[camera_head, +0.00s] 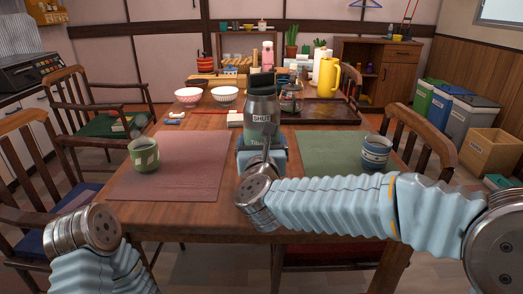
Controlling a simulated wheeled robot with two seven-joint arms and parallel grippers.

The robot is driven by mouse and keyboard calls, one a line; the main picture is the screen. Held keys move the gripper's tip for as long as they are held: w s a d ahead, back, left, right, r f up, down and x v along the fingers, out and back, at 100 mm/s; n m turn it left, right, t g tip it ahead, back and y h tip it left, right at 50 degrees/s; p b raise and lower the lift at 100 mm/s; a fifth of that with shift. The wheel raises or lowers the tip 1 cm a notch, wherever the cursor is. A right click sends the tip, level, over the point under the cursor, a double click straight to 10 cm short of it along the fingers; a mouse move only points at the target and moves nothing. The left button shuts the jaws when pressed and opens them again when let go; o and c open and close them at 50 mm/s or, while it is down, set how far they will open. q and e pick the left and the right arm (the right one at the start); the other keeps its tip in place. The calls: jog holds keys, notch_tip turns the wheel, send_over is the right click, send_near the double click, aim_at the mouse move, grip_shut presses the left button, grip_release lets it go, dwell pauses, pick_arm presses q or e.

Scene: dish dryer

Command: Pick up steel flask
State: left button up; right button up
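The steel flask (261,107) stands upright at the middle of the table, between the two placemats. It is grey with a dark lid and carries a label reading "SHUT". My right arm reaches in from the right, and its gripper (262,143) is at the lower part of the flask, which hides the fingertips. The flask's base is hidden behind the gripper, so I cannot tell whether the fingers are closed on it or whether it touches the table. My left arm shows at the lower left, but its gripper is not visible.
A green cup (144,155) stands on the red placemat (190,178). A blue-striped cup (375,154) stands on the green placemat (330,150). Behind are two bowls (224,95), a glass jug (291,101), a dark tray (325,113) and a yellow pitcher (328,78). Chairs surround the table.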

aim_at(262, 111)
jog(key=s+r, duration=0.2)
jog(key=s, duration=0.1)
jog(key=s+r, duration=0.3)
jog(key=s, duration=0.1)
jog(key=s+r, duration=0.3)
jog(key=s, duration=0.1)
jog(key=shift+s+r, duration=0.1)
jog(key=shift+r, duration=0.15)
jog(key=shift+s+r, duration=0.3)
jog(key=shift+s, duration=0.35)
jog(key=shift+s+r, duration=0.25)
jog(key=shift+s, duration=0.4)
jog(key=shift+w+b, duration=0.65)
jog(key=shift+w, duration=6.35)
